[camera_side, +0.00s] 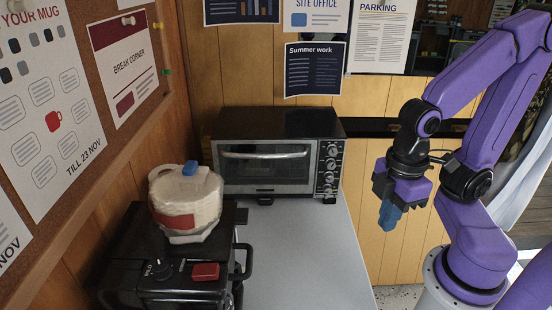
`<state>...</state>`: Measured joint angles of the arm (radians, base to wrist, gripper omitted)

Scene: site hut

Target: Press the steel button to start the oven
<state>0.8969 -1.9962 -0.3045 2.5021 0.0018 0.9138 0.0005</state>
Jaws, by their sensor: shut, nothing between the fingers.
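The oven (265,188) stands at the back of the grey counter, with a black top, a steel front and its glass door closed under a bar handle. A dark control panel (329,168) with several round steel controls runs down its right side. I cannot clearly tell which of these is the steel button. My gripper (389,216) points down to the right of the oven and nearer the camera, apart from it. Its blue fingers are shut with nothing between them.
A black appliance (142,268) with a dial and a red button (205,271) stands at the front left. The counter (300,255) is clear in front of the oven.

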